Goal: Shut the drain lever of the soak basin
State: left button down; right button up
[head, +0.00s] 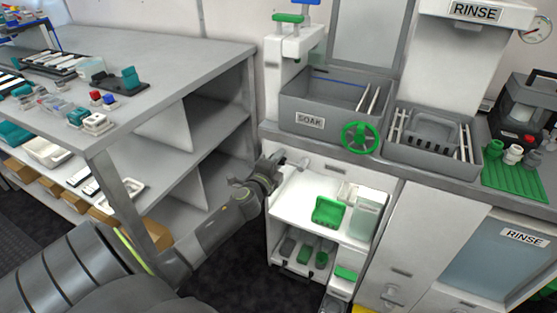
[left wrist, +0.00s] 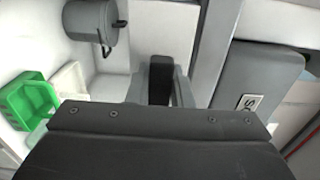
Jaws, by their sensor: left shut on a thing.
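The grey soak basin (head: 305,122), labelled SOAK, is set in the counter at the middle of the head view. My left gripper (head: 281,160) reaches under its left front corner, into the open space below the counter. It is shut on what appears to be the drain lever, a small grey part mostly hidden by the jaws. In the left wrist view the gripper (left wrist: 162,82) shows a dark finger with a grey piece close beside it. The lever's exact angle cannot be told. My right gripper is not in view.
A green handwheel (head: 360,138) sits on the counter front, right of the gripper. Below, a white shelf holds a green holder (head: 327,211) and a clear container (head: 364,220). A grey cylinder (left wrist: 90,20) hangs near the gripper. A grey shelving table (head: 180,62) stands at left.

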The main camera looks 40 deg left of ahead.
pick_arm(q)
jog(key=c, duration=1.3)
grip_release()
jog(key=shift+s, duration=0.1)
jog(key=shift+b+v, duration=0.95)
jog(key=shift+v, duration=7.7)
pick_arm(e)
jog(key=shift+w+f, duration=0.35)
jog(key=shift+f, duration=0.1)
pick_arm(q)
jog(key=shift+d, duration=0.15)
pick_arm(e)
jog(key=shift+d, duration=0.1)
